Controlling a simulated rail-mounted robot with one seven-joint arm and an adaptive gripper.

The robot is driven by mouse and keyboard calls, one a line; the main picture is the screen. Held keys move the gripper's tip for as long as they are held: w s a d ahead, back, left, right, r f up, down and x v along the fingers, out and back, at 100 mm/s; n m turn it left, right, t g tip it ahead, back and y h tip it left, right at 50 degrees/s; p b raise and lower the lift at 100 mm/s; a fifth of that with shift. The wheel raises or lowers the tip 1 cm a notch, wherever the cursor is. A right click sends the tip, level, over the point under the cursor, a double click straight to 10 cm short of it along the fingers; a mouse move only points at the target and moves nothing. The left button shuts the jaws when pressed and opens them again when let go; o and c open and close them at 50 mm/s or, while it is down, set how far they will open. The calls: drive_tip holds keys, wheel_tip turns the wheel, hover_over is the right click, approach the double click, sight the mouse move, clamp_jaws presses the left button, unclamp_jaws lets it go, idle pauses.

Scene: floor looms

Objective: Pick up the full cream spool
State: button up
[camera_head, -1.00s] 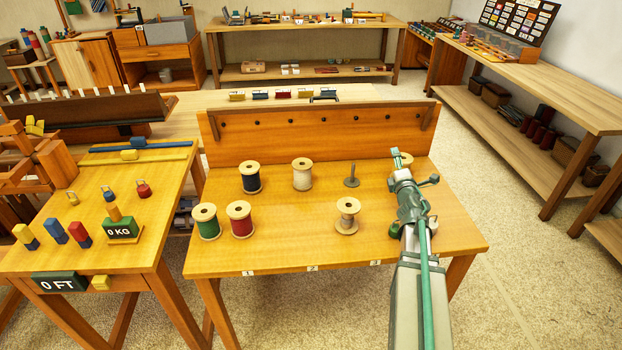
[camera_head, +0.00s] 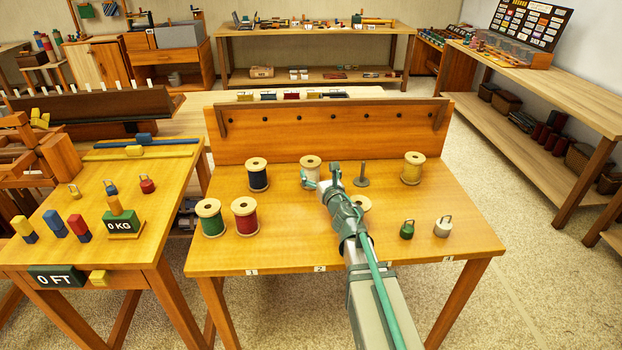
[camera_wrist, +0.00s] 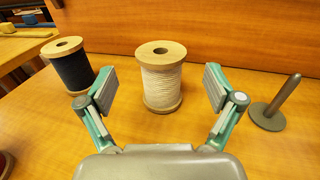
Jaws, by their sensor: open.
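The full cream spool (camera_head: 311,165) stands upright at the back of the middle table, partly covered by my gripper in the head view. In the wrist view the cream spool (camera_wrist: 161,88) is wound thick between wooden flanges and stands centred ahead of my fingers. My gripper (camera_wrist: 160,91) is open, one finger on each side of the spool's outline, with nothing held. In the head view my gripper (camera_head: 322,184) is in front of the spool. I cannot tell whether the fingers reach around it. A nearly empty spool (camera_head: 362,202) is half hidden behind my arm.
A dark blue spool (camera_wrist: 73,68) stands close left of the cream one, and a metal peg (camera_wrist: 276,105) stands to its right. Green (camera_head: 210,217), red (camera_head: 245,216) and yellow (camera_head: 412,168) spools stand on the same table. A wooden backboard (camera_head: 320,133) rises behind.

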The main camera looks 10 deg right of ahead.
sight(313, 173)
wheel_tip(313, 173, down, 4)
drive_tip(key=shift+b, duration=0.65)
drive_tip(key=shift+w+r+p, duration=0.35)
drive_tip(key=shift+w, duration=0.45)
drive_tip(key=shift+w+a+p, duration=0.15)
drive_tip(key=shift+w+a, duration=0.05)
drive_tip(key=shift+w, duration=0.8)
drive_tip(key=shift+w+a+p, duration=0.1)
drive_tip(key=shift+w+a, duration=0.05)
drive_tip(key=shift+w, duration=0.85)
drive_tip(key=shift+w+a+p, duration=0.15)
drive_tip(key=shift+w+a, duration=0.05)
drive_tip(key=shift+w, duration=0.8)
drive_tip(key=c, duration=1.3)
wheel_tip(313, 173, up, 10)
drive_tip(key=p, duration=0.5)
drive_tip(key=shift+c, duration=0.2)
drive_tip(key=shift+r+p, duration=1.6)
drive_tip(key=shift+r, duration=0.2)
